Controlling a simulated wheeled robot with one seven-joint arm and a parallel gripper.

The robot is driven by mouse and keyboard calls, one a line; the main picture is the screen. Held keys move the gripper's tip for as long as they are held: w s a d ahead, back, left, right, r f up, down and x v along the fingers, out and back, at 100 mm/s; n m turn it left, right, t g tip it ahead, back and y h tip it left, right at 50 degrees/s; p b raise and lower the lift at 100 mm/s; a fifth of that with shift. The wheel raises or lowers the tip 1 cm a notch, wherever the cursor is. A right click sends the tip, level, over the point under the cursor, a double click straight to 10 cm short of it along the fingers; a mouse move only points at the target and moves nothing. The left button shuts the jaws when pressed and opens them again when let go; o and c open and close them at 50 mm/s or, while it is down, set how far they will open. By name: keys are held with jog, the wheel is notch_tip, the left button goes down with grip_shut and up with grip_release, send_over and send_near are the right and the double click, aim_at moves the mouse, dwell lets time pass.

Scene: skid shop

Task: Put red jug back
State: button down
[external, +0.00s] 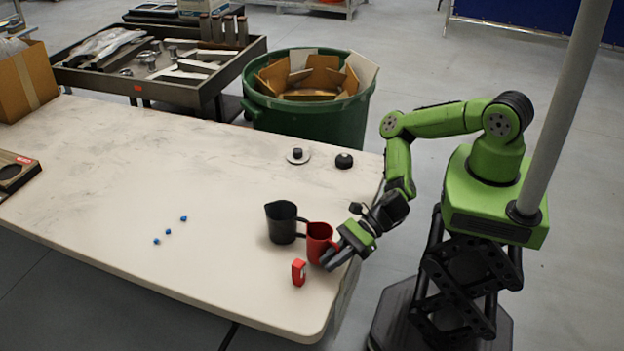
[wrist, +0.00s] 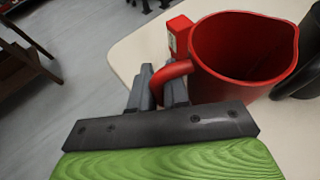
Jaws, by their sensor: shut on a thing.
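The red jug (external: 318,244) stands near the right front part of the white table, just right of the black jug (external: 282,223). In the wrist view the red jug (wrist: 240,60) shows its open top, and its curved handle lies between the grey fingers. My gripper (wrist: 168,88) is shut on this handle. In the external view my gripper (external: 338,256) reaches the jug from the right. The jug looks upright and appears to be on the table or very close to it; a gap beneath cannot be told.
A small red object (external: 298,272) stands just in front of the red jug. Blue bits (external: 168,231) lie at the table's middle left. A white disc (external: 298,156) and a black knob (external: 344,160) sit at the back. A green bin (external: 310,122) stands behind the table (external: 120,170).

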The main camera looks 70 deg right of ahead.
jog(key=shift+r, duration=0.1)
notch_tip(320, 180, up, 13)
jog(key=w+d+m+t+h+b, duration=0.2)
jog(key=w+d+b, duration=0.45)
jog(key=d, duration=0.65)
jog(key=w+d+m+t+h+b, duration=0.1)
jog(key=w+d+m+h+b, duration=0.15)
jog(key=w+d, duration=0.85)
jog(key=shift+y, duration=0.45)
jog(key=d+f+b, duration=0.1)
jog(key=f, duration=0.4)
jog(key=s+f+b, duration=0.1)
jog(key=f+b, duration=0.1)
jog(key=f, duration=0.3)
jog(key=d+f+b, duration=0.1)
jog(key=f, duration=0.4)
jog(key=shift+s+d, duration=0.3)
